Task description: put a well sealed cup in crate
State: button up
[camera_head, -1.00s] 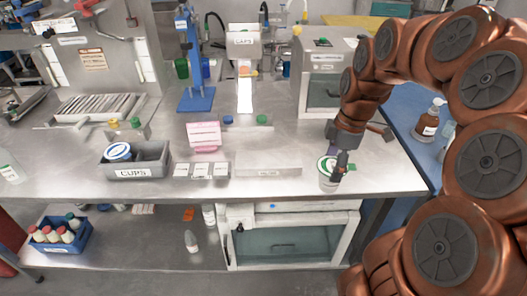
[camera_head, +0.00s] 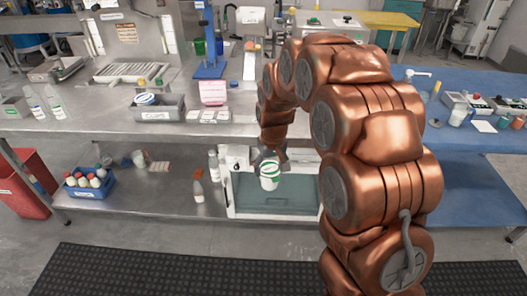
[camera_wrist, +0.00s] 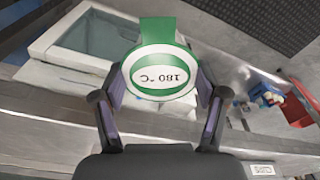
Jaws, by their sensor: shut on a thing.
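My gripper (camera_head: 270,161) is shut on a white cup (camera_head: 269,181) with green markings, held upright in front of the bench's front edge. In the wrist view, my gripper's fingers (camera_wrist: 161,92) stand on both sides of the cup's round green and white lid (camera_wrist: 160,75), marked "180 °C", with a green tab. The lid's rim seal cannot be judged. The grey crate (camera_head: 160,114) labelled CUPS sits on the bench to the left. Another cup with a blue-ringed lid (camera_head: 145,99) is in it. In the wrist view, the crate's label (camera_wrist: 262,169) shows at the bottom right.
The metal bench (camera_head: 70,122) has a pink note (camera_head: 213,92) and white labelled boxes (camera_head: 208,116) right of the crate. A blue stand (camera_head: 210,68) rises behind. Below are a glass-fronted cabinet (camera_head: 290,205) and a blue bin of bottles (camera_head: 89,183). Open floor lies in front.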

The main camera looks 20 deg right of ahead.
aim_at(172, 114)
jog(key=u, duration=3.6)
jog(key=k, duration=1.4)
jog(key=z, duration=1.75)
jog(key=i, duration=1.6)
jog(key=z, duration=0.05)
